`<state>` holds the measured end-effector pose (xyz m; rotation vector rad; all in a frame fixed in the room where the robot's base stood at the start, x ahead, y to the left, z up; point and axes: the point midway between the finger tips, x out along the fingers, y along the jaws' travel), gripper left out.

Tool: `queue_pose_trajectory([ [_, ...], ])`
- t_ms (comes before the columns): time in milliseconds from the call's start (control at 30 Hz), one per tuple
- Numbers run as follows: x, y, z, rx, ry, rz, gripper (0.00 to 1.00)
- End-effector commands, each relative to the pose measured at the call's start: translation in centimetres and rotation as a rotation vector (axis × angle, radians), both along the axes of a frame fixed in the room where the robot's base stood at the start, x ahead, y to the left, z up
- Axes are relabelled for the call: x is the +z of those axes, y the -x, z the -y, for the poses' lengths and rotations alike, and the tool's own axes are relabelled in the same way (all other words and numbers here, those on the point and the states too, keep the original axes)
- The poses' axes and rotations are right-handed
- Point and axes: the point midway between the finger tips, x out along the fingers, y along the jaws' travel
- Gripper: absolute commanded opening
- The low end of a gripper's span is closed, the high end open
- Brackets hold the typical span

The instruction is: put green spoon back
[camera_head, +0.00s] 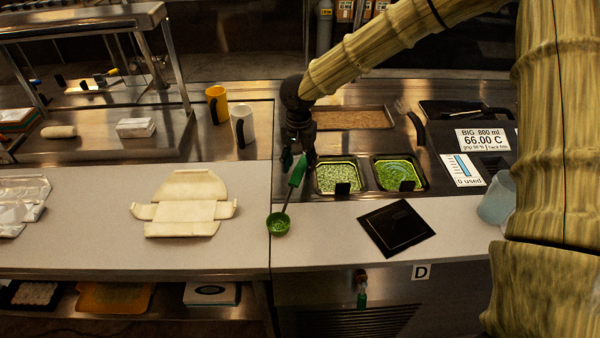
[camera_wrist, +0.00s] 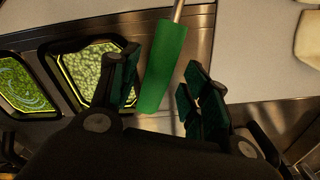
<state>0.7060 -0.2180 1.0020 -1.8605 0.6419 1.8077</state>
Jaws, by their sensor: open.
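My gripper also shows in the head view (camera_head: 300,160), at the handle's upper end. I cannot tell whether a finger touches the handle. Two steel wells hold green food: a left well (camera_head: 340,162) and a right well (camera_head: 378,165).
A black square plate (camera_head: 396,228) lies on the counter at right. An unfolded cream carton (camera_head: 187,210) lies at left. A yellow mug (camera_head: 216,105) and a white mug (camera_head: 243,125) stand behind. A translucent blue container (camera_head: 497,200) stands at far right.

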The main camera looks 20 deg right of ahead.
Motion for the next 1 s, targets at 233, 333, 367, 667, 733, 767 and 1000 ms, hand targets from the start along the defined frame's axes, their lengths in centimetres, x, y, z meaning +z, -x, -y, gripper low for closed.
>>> queue_pose_trajectory([
  [233, 4.6, 0.1, 0.0, -0.001, -0.001, 0.002, 0.47],
  [333, 6.3, 0.1, 0.0, -0.002, -0.002, 0.002, 0.47],
  [367, 6.7, 0.1, 0.0, -0.002, -0.002, 0.001, 0.47],
  [667, 9.2, 0.2, 0.0, -0.001, 0.0, 0.0, 0.47],
  [733, 9.4, 0.2, 0.0, -0.001, 0.001, -0.001, 0.47],
  [767, 9.4, 0.2, 0.0, -0.001, 0.001, -0.001, 0.47],
  [1000, 9.4, 0.2, 0.0, -0.001, 0.001, -0.001, 0.47],
])
